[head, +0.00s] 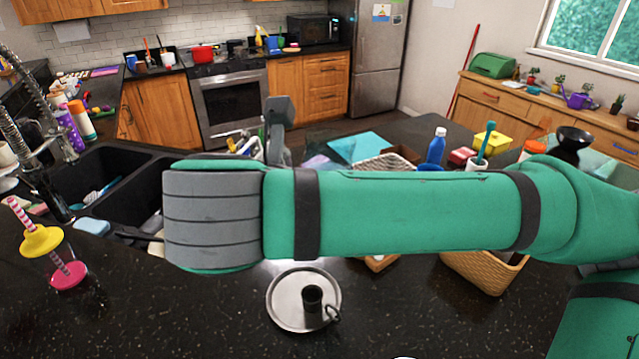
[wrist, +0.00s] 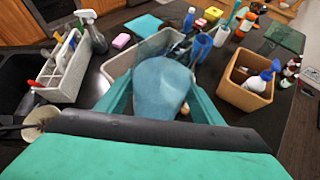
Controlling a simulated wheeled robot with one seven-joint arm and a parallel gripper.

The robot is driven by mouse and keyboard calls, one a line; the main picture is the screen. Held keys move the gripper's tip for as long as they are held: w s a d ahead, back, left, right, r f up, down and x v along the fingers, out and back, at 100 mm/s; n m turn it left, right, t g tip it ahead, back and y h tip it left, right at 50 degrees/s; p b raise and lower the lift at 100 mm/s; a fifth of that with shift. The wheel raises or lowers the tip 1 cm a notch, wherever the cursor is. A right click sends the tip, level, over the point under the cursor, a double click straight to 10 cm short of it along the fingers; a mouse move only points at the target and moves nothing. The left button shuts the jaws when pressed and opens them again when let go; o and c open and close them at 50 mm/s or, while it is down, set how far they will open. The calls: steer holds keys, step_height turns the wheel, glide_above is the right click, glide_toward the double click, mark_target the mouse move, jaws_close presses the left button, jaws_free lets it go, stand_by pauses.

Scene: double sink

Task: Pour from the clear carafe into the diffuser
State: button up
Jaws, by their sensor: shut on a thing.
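In the wrist view my gripper (wrist: 160,94) is shut on a bluish, see-through vessel, which I take to be the clear carafe (wrist: 161,82). It sits between the two green fingers, above the counter. Its rounded wide surface faces the camera; I cannot tell how far it is tilted or whether it holds liquid. I cannot pick out the diffuser for certain in either view.
Around the held carafe stand a white caddy (wrist: 62,72), a grey spray bottle (wrist: 91,32), a grey basket (wrist: 118,66) and a tan bin (wrist: 246,88). A double sink (head: 115,185) is at left. A silver candle holder (head: 291,312) stands on the near counter, with clear room beside it.

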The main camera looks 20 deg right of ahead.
steer(key=w+d+f+m+g+y, duration=0.1)
steer(key=d+f+m+g+y, duration=0.1)
steer(key=d+f+g+y, duration=0.2)
steer(key=shift+w+f+g+y, duration=0.3)
steer(key=shift+f+g+y, duration=0.2)
steer(key=shift+f+y, duration=1.85)
stand_by(0.6)
steer(key=shift+r+y, duration=0.45)
steer(key=shift+s+a+f, duration=0.1)
steer(key=shift+a, duration=0.05)
stand_by(1.3)
steer(key=shift+f, duration=0.15)
stand_by(2.3)
